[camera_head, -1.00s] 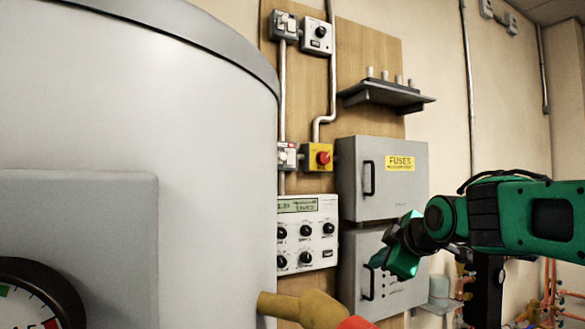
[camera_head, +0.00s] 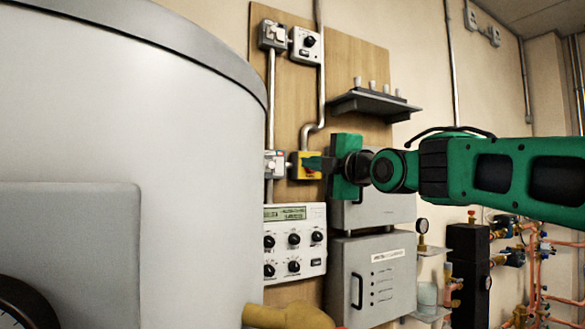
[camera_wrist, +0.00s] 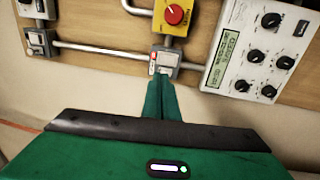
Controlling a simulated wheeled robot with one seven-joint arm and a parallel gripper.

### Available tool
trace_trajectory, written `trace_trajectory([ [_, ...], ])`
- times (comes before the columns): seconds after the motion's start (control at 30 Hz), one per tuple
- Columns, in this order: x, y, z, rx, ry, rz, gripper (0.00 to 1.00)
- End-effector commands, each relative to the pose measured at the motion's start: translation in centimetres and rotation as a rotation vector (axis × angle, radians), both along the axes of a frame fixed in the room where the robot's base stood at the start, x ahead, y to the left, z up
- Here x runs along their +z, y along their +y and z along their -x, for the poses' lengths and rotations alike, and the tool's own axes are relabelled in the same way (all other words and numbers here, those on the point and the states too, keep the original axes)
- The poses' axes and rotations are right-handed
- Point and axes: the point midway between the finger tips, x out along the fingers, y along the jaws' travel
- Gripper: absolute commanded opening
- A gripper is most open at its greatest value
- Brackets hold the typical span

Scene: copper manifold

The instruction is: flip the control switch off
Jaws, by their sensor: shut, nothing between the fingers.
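A small grey switch box (camera_head: 271,164), which appears to be the control switch, is on the wooden board left of the yellow box. It also shows in the wrist view (camera_wrist: 166,60), with a white toggle and a red mark. The toggle's position is too small to tell. My gripper (camera_head: 308,164) is shut and empty, its fingers pointing left across the front of the yellow box in the head view. In the wrist view the fingertips (camera_wrist: 161,82) are together right at the switch's lower edge. I cannot tell whether they touch it.
The yellow box (camera_wrist: 176,15) with a red knob is beside the switch. A white control panel (camera_head: 296,240) with several dials is below it. Another switch box (camera_head: 272,35) is higher on the board. A large grey tank (camera_head: 130,130) fills the left side.

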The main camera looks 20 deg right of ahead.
Motion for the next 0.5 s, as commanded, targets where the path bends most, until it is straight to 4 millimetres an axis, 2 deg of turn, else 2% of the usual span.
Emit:
trace_trajectory([
  [0.5, 0.9, 1.6, -8.2, 0.000, 0.002, 0.000, 0.00],
])
